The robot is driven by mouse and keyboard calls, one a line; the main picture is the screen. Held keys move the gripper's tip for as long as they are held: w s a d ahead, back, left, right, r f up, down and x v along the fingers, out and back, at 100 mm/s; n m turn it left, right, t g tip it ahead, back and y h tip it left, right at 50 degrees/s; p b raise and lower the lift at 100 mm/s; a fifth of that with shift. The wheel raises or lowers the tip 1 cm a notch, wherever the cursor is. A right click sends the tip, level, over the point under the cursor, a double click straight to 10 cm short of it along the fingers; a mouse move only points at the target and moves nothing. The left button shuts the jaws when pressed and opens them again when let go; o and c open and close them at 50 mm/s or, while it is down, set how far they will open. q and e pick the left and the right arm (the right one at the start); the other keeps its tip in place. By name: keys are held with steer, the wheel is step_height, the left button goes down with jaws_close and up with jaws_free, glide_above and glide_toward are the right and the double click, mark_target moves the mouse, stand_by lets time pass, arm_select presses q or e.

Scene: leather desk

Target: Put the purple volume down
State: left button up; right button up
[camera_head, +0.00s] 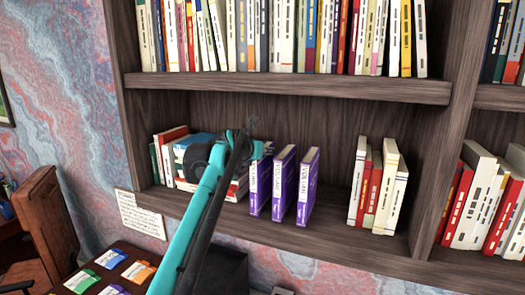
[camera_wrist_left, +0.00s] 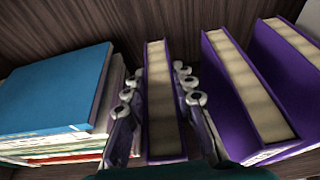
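Three purple volumes stand upright on the lower shelf: the leftmost (camera_head: 260,185), a middle one (camera_head: 283,184) and a right one (camera_head: 308,186). My left gripper (camera_head: 262,148) reaches in at the leftmost volume, partly covering its top. In the left wrist view, my left gripper (camera_wrist_left: 160,80) has one finger on each side of that volume (camera_wrist_left: 165,110). The fingertips are close to its covers; whether they press on it is unclear. Its base looks to be on the shelf, apart from the other two volumes. My right gripper is out of view.
A blue-topped book stack (camera_wrist_left: 55,85) lies just left of the gripped side. Several red and white books (camera_head: 378,190) stand farther right on the lower shelf (camera_head: 330,245), with clear room between. The upper shelf board (camera_head: 300,86) runs above my gripper.

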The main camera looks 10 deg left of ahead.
arm_select(q)
steer(key=o, duration=0.4)
steer(key=shift+s, duration=0.1)
steer(key=shift+r, duration=0.15)
steer(key=shift+s+a, duration=0.1)
steer(key=shift+s, duration=0.2)
steer(key=shift+b+v, duration=1.1)
steer(key=shift+v, duration=4.6)
